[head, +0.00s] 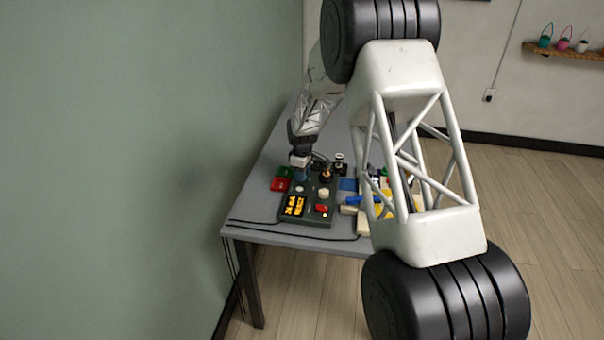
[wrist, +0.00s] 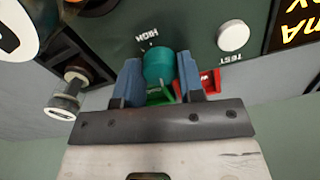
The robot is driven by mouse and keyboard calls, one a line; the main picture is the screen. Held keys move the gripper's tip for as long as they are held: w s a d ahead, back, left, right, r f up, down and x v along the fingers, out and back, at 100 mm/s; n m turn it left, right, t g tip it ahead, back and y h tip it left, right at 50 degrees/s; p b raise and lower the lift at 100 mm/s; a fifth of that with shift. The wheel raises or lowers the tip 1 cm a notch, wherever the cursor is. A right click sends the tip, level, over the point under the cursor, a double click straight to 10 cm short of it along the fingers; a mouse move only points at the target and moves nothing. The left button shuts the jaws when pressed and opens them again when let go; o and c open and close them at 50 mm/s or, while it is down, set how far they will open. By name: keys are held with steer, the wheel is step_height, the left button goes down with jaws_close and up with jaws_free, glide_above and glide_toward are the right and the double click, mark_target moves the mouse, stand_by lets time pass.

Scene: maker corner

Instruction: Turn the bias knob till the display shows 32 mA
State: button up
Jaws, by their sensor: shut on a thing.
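A dark green control box (head: 312,213) sits near the front of the grey table. Its display (head: 294,206) glows amber, with characters too small to read surely. In the wrist view only the display's edge (wrist: 296,22) shows, with "mA" upside down. In the wrist view my gripper (wrist: 159,85) is shut on a teal knob (wrist: 158,66), with a blue finger on each side.
A white button (wrist: 233,36) marked "TEST" is beside the knob. The box also carries a pale knob (head: 324,193) and a red control (head: 321,208). Red (head: 279,185) and green bins stand left of the box. Cables (head: 300,235) cross the table front; blue and yellow items lie right.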

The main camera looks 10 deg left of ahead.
steer(key=shift+m, duration=0.5)
steer(key=m, duration=0.2)
steer(key=shift+m, duration=0.4)
steer(key=m, duration=0.8)
steer(key=shift+m, duration=2)
steer(key=o, duration=0.9)
steer(key=shift+r, duration=0.1)
